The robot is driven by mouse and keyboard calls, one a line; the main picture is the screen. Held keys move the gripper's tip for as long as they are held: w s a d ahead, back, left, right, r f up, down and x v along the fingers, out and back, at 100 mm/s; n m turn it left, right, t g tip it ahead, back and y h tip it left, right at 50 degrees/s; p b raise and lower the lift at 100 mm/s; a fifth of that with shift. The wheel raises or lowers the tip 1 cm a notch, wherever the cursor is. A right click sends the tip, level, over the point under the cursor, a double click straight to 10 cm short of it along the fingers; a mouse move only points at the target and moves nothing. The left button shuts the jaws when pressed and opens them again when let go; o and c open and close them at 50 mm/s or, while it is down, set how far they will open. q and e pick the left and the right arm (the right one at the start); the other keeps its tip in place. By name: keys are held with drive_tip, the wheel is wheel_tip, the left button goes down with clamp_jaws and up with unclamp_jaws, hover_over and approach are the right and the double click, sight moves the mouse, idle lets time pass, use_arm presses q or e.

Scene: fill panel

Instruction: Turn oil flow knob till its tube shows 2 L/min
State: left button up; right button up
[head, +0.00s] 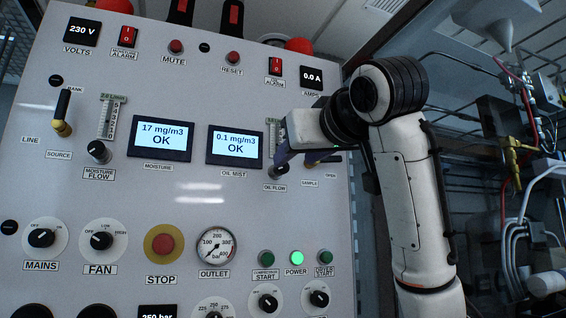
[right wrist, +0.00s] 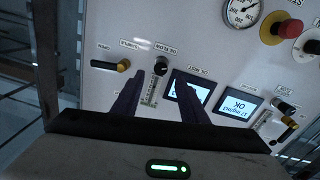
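The oil flow knob (head: 279,169) is a dark round knob above its OIL FLOW label on the panel, partly covered by my right gripper (head: 284,153). In the right wrist view the knob (right wrist: 161,66) shows upside down, just beyond and between the two spread fingertips (right wrist: 160,78). The oil flow tube (head: 272,128) is mostly hidden behind the gripper in the head view. In the right wrist view its scale (right wrist: 150,92) lies between the fingers, its reading too small to tell. My left gripper is not in view.
The oil mist display (head: 235,145) reads 0.1 mg/m3 OK, left of the gripper. A sample lever (head: 322,160) sits close right of the knob. The moisture flow knob (head: 98,152) and tube are farther left. Start buttons and the lit green power lamp (head: 297,258) lie below.

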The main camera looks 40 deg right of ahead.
sight(283, 167)
drive_tip(key=p+x, duration=0.1)
drive_tip(key=x, duration=0.4)
drive_tip(key=shift+w+d, duration=0.15)
drive_tip(key=shift+w, duration=0.45)
drive_tip(key=shift+w+f, duration=0.1)
drive_tip(key=shift+w, duration=0.1)
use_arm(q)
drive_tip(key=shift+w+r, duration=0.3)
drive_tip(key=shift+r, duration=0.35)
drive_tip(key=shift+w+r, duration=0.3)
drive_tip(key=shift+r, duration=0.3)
use_arm(e)
drive_tip(key=shift+c, duration=0.4)
clamp_jaws()
drive_tip(key=shift+n+p, duration=0.55)
drive_tip(key=shift+n, duration=0.35)
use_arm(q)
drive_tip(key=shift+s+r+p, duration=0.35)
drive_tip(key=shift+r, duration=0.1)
use_arm(e)
drive_tip(key=n, duration=0.3)
